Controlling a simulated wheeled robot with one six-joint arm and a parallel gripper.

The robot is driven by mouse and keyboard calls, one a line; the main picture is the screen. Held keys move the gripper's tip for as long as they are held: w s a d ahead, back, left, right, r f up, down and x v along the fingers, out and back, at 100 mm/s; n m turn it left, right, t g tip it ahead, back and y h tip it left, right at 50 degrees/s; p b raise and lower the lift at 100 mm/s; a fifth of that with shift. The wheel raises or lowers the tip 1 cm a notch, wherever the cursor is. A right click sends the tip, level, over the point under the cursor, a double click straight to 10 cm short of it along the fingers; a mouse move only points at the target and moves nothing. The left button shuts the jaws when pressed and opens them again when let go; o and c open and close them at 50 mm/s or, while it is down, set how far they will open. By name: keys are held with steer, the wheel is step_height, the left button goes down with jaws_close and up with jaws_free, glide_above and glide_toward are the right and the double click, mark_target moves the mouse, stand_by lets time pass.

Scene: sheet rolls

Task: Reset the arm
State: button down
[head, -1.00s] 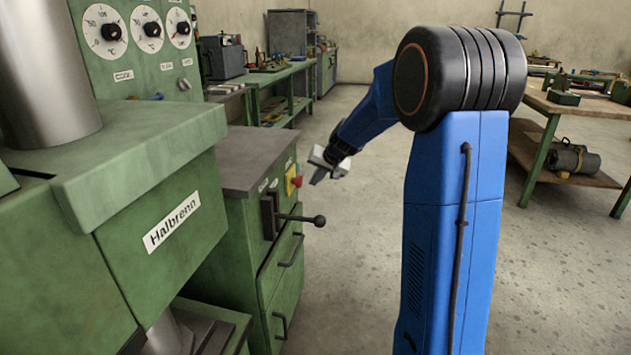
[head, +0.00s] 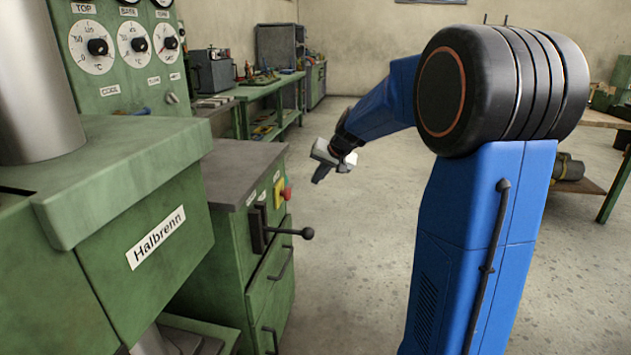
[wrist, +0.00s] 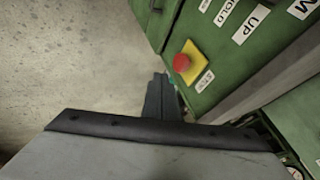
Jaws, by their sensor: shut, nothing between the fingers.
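My blue arm (head: 470,240) stands at the right of the head view, with its forearm reaching left and away. My gripper (head: 325,165) hangs at its end, tilted down, in the air to the right of the green cabinet (head: 270,290). It is shut and empty. In the wrist view the closed fingers (wrist: 160,97) show dark, just left of the cabinet's green front. A red stop button (wrist: 181,63) on a yellow plate is close to the fingertips in that view. I cannot tell the exact gap between them.
The green machine labelled Halbrenn (head: 110,220) fills the left, with dials above. A lever with a black knob (head: 307,233) sticks out from the cabinet front. A green workbench (head: 265,90) stands behind. Concrete floor (head: 345,260) is free between cabinet and arm.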

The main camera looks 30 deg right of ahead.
stand_by(0.4)
steer(key=s+a+r+n, duration=0.1)
steer(key=s+a, duration=0.3)
steer(key=s, duration=0.3)
steer(key=s+a+r+n+g, duration=0.1)
steer(key=s+a, duration=0.2)
steer(key=s, duration=0.4)
steer(key=s+a+n, duration=0.1)
steer(key=s+a, duration=0.3)
steer(key=s, duration=0.2)
steer(key=s+f+n+h, duration=0.1)
steer(key=s+f, duration=0.2)
steer(key=s, duration=0.8)
steer(key=s+a+f+n+g, duration=0.1)
steer(key=s+f+n, duration=0.1)
steer(key=s, duration=1)
steer(key=shift+a+f+h, duration=0.3)
steer(key=shift+f+h, duration=0.1)
steer(key=shift+f, duration=0.2)
